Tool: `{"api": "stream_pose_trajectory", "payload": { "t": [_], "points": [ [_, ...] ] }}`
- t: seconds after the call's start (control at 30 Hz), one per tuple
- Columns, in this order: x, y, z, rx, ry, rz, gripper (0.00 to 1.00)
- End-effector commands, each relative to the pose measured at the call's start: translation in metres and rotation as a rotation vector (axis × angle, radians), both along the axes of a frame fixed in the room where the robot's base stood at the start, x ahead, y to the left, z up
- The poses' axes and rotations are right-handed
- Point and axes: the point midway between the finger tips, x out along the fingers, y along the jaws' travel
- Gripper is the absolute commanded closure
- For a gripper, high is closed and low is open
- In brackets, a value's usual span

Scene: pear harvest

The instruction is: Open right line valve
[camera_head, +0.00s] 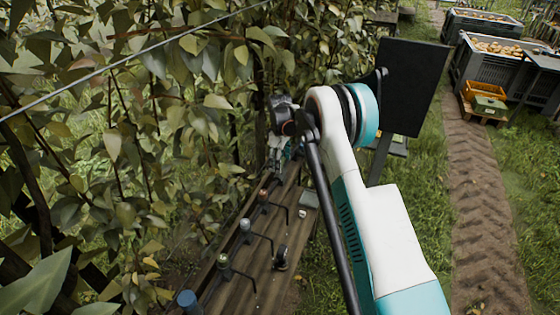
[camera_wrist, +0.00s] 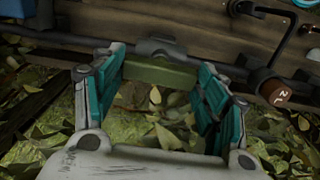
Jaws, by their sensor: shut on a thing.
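In the wrist view, an olive-green bar-shaped handle (camera_wrist: 160,73) lies crosswise between the teal finger pads of my gripper (camera_wrist: 162,75). The pads sit at its two ends, and a grey fitting (camera_wrist: 165,47) shows just behind it against the wooden board. I take the green bar for the valve handle. In the head view, my gripper (camera_head: 288,152) is at the far end of the wooden board (camera_head: 262,255), partly hidden by my wrist and the leaves. The handle cannot be made out there.
In the wrist view, a bent dark lever with a brown, marked end (camera_wrist: 276,93) is close on the right. In the head view, several capped pipes line the board, including a blue one (camera_head: 187,300). A dark panel (camera_head: 412,85) stands right of my arm; dense foliage fills the left.

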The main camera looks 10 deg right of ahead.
Motion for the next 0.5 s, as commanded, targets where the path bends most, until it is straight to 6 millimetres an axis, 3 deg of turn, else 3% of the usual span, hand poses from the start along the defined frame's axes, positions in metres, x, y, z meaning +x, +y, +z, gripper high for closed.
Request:
{"api": "stream_pose_trajectory", "payload": {
  "t": [0.5],
  "points": [
    [-0.0002,-0.0001,-0.0006,-0.001,0.001,0.044,0.57]
  ]
}}
